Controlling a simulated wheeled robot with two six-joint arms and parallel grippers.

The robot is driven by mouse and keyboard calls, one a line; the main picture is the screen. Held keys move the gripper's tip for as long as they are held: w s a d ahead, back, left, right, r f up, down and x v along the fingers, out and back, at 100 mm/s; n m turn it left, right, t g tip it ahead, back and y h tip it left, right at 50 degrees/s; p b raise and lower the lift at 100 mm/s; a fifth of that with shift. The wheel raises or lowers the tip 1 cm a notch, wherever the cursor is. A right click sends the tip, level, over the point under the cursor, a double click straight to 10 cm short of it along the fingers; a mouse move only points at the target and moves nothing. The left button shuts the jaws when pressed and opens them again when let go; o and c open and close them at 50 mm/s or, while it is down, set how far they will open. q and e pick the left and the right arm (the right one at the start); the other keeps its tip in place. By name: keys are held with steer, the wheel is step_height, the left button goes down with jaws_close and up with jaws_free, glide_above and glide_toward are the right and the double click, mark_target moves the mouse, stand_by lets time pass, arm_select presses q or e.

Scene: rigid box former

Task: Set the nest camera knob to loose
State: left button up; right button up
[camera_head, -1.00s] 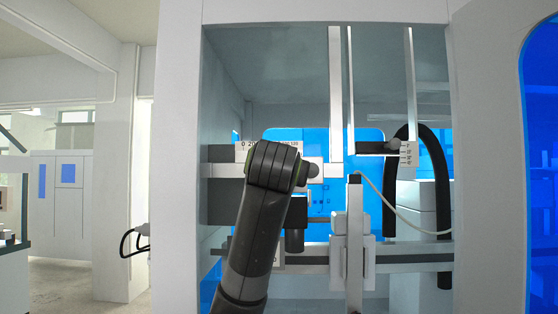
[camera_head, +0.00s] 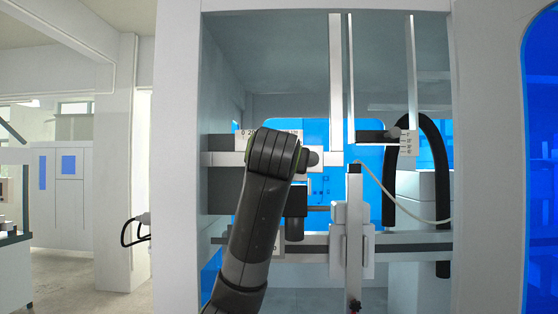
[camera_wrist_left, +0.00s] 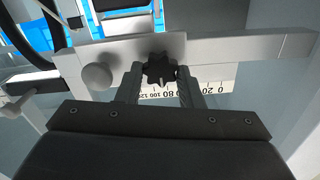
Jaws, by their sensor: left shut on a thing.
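A black lobed knob (camera_wrist_left: 159,68) sits on a light metal plate (camera_wrist_left: 118,56) on a rail in the left wrist view. My left gripper (camera_wrist_left: 158,76) has one finger on each side of the knob and is shut on it. In the head view my own dark wrist hides the gripper and this knob. I cannot read any loose or tight mark on the knob. A dark cylinder (camera_head: 294,228), possibly the nest camera, hangs beside my forearm. My right gripper is not in view.
A round grey knob (camera_wrist_left: 97,77) stands beside the lobed knob. A number scale (camera_wrist_left: 205,86) runs along the rail. A vertical post (camera_head: 354,225) with a white block and a thin white cable (camera_head: 395,203) stand to the right. White frame walls (camera_head: 178,180) bound the opening.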

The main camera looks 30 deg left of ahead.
arm_select(q)
steer(key=shift+s+a+f+n+b, duration=0.1)
steer(key=shift+n+b, duration=3.6)
steer(key=shift+n, duration=0.65)
steer(key=shift+f+n+b, duration=0.1)
steer(key=shift+n+b, duration=3.55)
steer(key=shift+n, duration=0.7)
steer(key=o, duration=1)
steer(key=shift+c, duration=0.2)
steer(key=shift+s, duration=0.1)
